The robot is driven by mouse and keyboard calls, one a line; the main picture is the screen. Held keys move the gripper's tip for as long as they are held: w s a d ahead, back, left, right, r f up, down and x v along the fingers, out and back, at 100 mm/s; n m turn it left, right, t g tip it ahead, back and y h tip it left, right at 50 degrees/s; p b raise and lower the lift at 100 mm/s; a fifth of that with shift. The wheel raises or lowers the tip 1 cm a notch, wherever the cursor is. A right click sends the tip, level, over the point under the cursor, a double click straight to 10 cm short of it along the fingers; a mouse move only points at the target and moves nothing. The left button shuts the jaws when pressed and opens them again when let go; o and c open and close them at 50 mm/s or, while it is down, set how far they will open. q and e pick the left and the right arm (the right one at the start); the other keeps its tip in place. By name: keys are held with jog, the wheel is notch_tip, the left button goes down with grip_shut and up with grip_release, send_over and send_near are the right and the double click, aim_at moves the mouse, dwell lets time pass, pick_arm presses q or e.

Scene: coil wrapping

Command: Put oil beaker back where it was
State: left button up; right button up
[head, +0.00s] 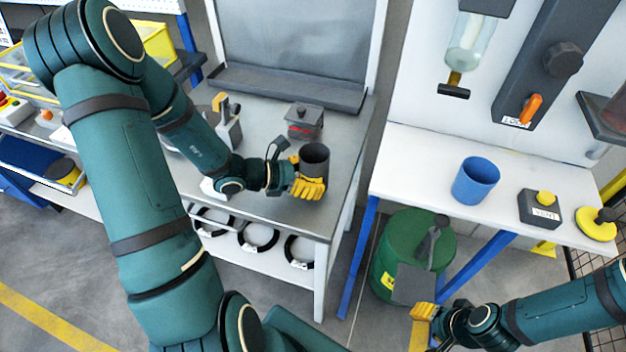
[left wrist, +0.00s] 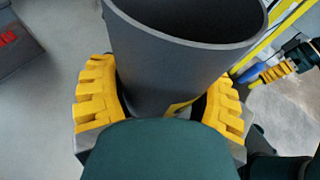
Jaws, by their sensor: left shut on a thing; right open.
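A dark grey, open-topped beaker (head: 314,158) stands upright in my left gripper (head: 308,187), above or on the right end of the grey bench (head: 262,192). I cannot tell whether its base touches the bench. In the left wrist view, the yellow fingers of my left gripper (left wrist: 160,105) close around both sides of the beaker (left wrist: 175,65); its inside looks dark and its contents cannot be made out. My right gripper (head: 424,312) is open, low at the bottom right, near the green drum (head: 405,228).
A blue cup (head: 475,181), a black VENT button box (head: 541,208) and a yellow round piece (head: 595,224) sit on the white right-hand bench (head: 415,165). A grey box with a red mark (head: 304,122) stands behind the beaker. Black coils (head: 258,237) lie on the lower shelf.

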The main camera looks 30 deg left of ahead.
pick_arm(q)
jog(key=shift+f, duration=0.4)
jog(key=shift+f, duration=0.15)
jog(key=o, duration=1.3)
jog(key=shift+r, duration=0.2)
jog(key=p+v, duration=0.2)
jog(key=v, duration=1)
